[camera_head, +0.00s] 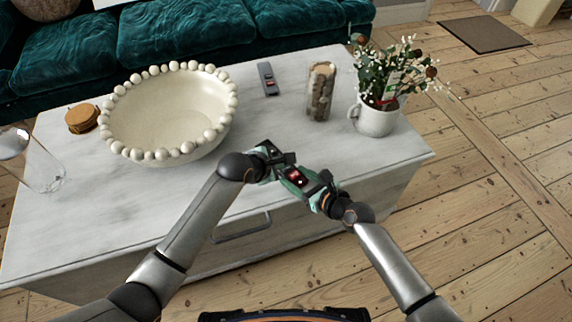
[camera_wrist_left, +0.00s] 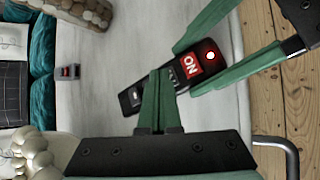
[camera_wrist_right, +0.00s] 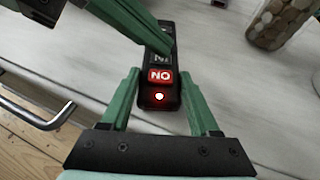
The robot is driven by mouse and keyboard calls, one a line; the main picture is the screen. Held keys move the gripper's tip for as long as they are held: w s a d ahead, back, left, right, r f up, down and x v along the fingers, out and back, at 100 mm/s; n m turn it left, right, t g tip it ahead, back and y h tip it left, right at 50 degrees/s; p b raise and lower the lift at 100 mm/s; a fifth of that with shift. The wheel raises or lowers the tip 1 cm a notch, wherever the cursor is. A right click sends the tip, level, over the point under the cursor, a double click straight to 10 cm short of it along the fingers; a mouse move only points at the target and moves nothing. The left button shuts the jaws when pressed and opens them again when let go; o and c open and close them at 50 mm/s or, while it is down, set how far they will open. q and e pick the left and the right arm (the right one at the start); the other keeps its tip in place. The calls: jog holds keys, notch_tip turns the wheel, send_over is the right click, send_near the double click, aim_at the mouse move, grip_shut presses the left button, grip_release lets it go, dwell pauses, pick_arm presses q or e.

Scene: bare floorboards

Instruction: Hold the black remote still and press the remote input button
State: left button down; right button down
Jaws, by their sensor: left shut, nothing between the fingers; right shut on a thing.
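The black remote (camera_head: 295,177) is near the table's front edge, with a red button marked ON and a lit red light. In the left wrist view the remote (camera_wrist_left: 208,66) lies slanted, with a dark button by the red one. My right gripper (camera_head: 302,182) is shut on the remote's sides near its lit end; its green fingers straddle it in the right wrist view (camera_wrist_right: 160,92). My left gripper (camera_wrist_left: 162,72) is shut and empty, its fingertips over the dark button marked IN. Its fingers partly cover that button; I cannot tell whether they touch it.
On the white table (camera_head: 75,210) stand a beaded bowl (camera_head: 165,110), round coasters (camera_head: 82,118), a glass vessel (camera_head: 40,165), a filled jar (camera_head: 320,92) and a potted plant (camera_head: 376,115). A second, grey device (camera_head: 268,78) lies farther back. A teal sofa (camera_head: 185,35) is behind.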

pick_arm(q)
jog(key=shift+r, duration=0.1)
dwell(0.3)
jog(key=shift+r, duration=0.65)
